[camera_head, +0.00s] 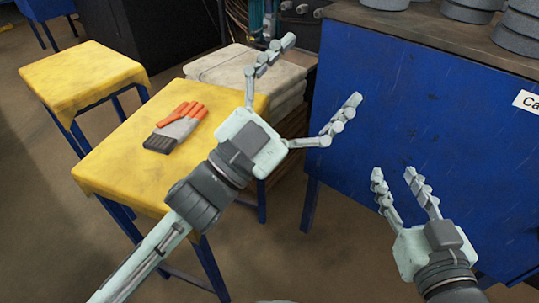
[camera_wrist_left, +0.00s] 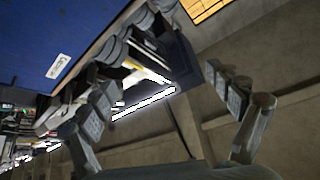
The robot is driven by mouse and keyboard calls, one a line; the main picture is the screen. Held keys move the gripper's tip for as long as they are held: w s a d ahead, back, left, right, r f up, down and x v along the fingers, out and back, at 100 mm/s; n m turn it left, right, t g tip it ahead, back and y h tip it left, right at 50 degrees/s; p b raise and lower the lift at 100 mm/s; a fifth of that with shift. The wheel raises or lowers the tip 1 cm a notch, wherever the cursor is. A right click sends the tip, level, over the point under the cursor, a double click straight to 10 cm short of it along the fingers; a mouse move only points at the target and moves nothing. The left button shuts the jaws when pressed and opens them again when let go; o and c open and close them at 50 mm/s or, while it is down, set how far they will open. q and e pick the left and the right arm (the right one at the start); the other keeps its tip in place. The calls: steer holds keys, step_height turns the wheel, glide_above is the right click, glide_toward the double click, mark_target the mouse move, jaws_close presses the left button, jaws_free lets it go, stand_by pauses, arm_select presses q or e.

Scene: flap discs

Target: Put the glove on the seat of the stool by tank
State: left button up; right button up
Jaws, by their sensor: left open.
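The glove (camera_head: 178,128), grey with orange fingers and a dark cuff, lies flat on the yellow seat of the nearer stool (camera_head: 115,160). A second yellow stool (camera_head: 80,72) stands behind it to the left, its seat bare. I cannot tell which stool is by the tank, as no tank is clearly seen. My left gripper (camera_head: 322,70) is open and empty, its fingers spread to the right of the glove, and its wrist overlaps the near stool's edge in the picture. Its fingers also show in the left wrist view (camera_wrist_left: 165,95), with no glove there. My right gripper (camera_head: 394,174) is open and empty before the blue bench.
A blue bench (camera_head: 400,100) with grey discs (camera_head: 468,10) on top fills the right side. Folded pale sacks (camera_head: 245,70) are stacked behind the near stool. A black cabinet (camera_head: 140,35) stands at the back. Bare floor lies between stool and bench.

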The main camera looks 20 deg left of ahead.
arm_select(q)
steer(key=s+a+f+n+g+y, duration=0.1)
steer(key=a+f+n+y, duration=0.2)
steer(key=f, duration=0.5)
steer(key=a+f+n+g+y, duration=0.2)
steer(key=a+f+n+y, duration=0.1)
steer(key=f+n+y, duration=0.3)
step_height(320, 180, down, 2)
steer(key=shift+s+n+y, duration=0.3)
steer(key=shift+s+n, duration=0.1)
steer(key=shift+n, duration=0.1)
